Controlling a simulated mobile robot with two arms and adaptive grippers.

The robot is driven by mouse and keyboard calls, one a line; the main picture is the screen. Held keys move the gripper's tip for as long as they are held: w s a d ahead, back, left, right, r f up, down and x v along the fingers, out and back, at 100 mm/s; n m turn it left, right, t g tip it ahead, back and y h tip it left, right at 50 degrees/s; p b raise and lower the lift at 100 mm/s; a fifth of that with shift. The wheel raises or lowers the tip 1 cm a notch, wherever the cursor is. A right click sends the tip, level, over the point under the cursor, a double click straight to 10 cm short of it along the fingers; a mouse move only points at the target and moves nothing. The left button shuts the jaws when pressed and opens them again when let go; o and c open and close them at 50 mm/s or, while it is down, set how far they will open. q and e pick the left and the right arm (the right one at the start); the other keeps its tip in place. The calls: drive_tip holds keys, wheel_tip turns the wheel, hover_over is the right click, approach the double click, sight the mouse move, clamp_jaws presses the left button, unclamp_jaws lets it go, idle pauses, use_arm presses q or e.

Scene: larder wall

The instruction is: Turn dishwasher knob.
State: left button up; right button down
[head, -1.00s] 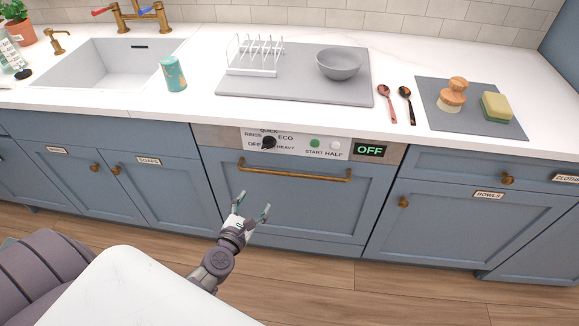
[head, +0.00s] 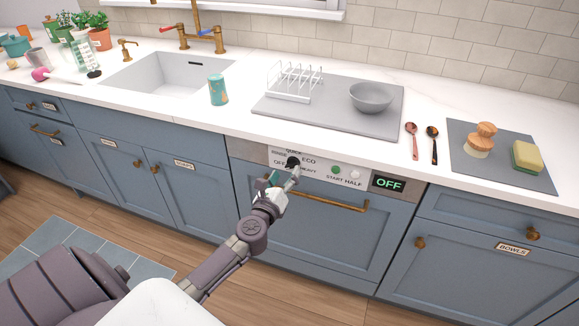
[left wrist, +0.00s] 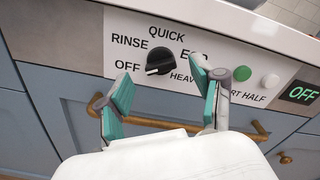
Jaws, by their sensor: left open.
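The dishwasher knob (head: 293,162) is a black dial on the white control panel of the blue-fronted dishwasher (head: 300,215). In the left wrist view the knob (left wrist: 160,61) is ringed by the labels OFF, RINSE, QUICK, ECO and HEAVY, and its pale mark points toward OFF. My left gripper (head: 283,178) is just below and in front of the knob. In the left wrist view its green-padded fingers (left wrist: 160,90) are spread, with the knob ahead, between and beyond the tips, not touched. The display (left wrist: 302,94) reads OFF. My right gripper is not in view.
A brass handle bar (head: 325,201) runs across the dishwasher door below the panel. A green START button (left wrist: 242,73) and a white HALF button (left wrist: 270,81) sit right of the knob. The white countertop (head: 230,118) overhangs above.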

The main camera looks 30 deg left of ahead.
sight(290, 166)
use_arm(q)
drive_tip(key=shift+x, duration=1.85)
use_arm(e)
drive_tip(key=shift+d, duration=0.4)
use_arm(q)
drive_tip(key=c, duration=1.2)
drive_tip(key=shift+o, duration=0.2)
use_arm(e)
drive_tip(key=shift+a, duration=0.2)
